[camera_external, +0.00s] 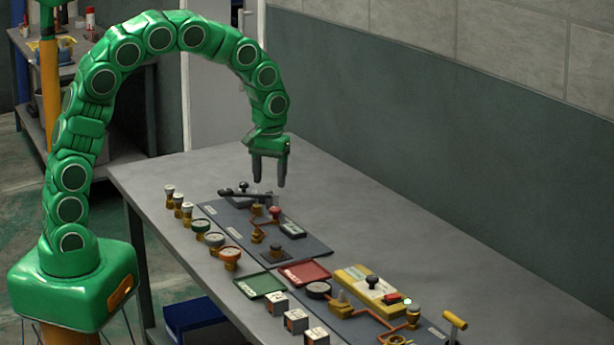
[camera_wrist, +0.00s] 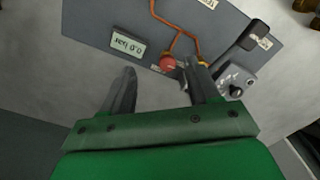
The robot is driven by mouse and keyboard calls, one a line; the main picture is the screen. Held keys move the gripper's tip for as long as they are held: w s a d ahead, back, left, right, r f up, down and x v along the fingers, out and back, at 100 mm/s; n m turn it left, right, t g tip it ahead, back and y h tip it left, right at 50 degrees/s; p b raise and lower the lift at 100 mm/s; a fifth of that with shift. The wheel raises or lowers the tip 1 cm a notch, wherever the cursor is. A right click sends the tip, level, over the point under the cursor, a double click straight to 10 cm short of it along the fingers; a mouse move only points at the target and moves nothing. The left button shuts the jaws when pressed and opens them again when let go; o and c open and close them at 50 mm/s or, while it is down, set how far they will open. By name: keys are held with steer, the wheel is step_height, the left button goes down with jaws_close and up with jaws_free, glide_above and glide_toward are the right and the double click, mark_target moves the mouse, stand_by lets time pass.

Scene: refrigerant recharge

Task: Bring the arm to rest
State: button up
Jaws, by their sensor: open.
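My green arm arches over the grey workbench (camera_external: 400,235) from its base at the left. My gripper (camera_external: 269,184) points down above the back of a dark grey panel (camera_external: 300,247), with its dark fingers apart and nothing between them. In the wrist view my gripper (camera_wrist: 160,80) also shows open and empty. Beyond the fingers lie a red knob (camera_wrist: 168,63), a display reading 0.0 bar (camera_wrist: 127,44) and a copper pipe (camera_wrist: 178,32). The fingers look clear of the panel.
A black lever (camera_external: 245,194) lies below my gripper. Several small fittings and gauges (camera_external: 215,240) line the bench's left edge. Green (camera_external: 262,285) and red (camera_external: 304,273) trays, small boxes (camera_external: 296,320) and a yellow unit (camera_external: 368,287) stand nearer. The bench's right side is clear beside the wall.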

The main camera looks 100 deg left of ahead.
steer(key=s+d+r+m, duration=0.2)
steer(key=s+d, duration=0.1)
steer(key=d, duration=0.5)
steer(key=s+d+r+m, duration=0.2)
steer(key=d+r+m, duration=0.1)
steer(key=d, duration=0.4)
steer(key=s+d+r+m, duration=0.2)
steer(key=s+d, duration=0.1)
steer(key=d, duration=0.5)
steer(key=s+d+m+g, duration=0.1)
steer(key=s+d+m, duration=0.8)
steer(key=s+d, duration=0.4)
steer(key=s, duration=0.4)
steer(key=shift+s+d+r+g, duration=0.2)
steer(key=shift+d+r+g, duration=0.1)
steer(key=shift+r, duration=0.1)
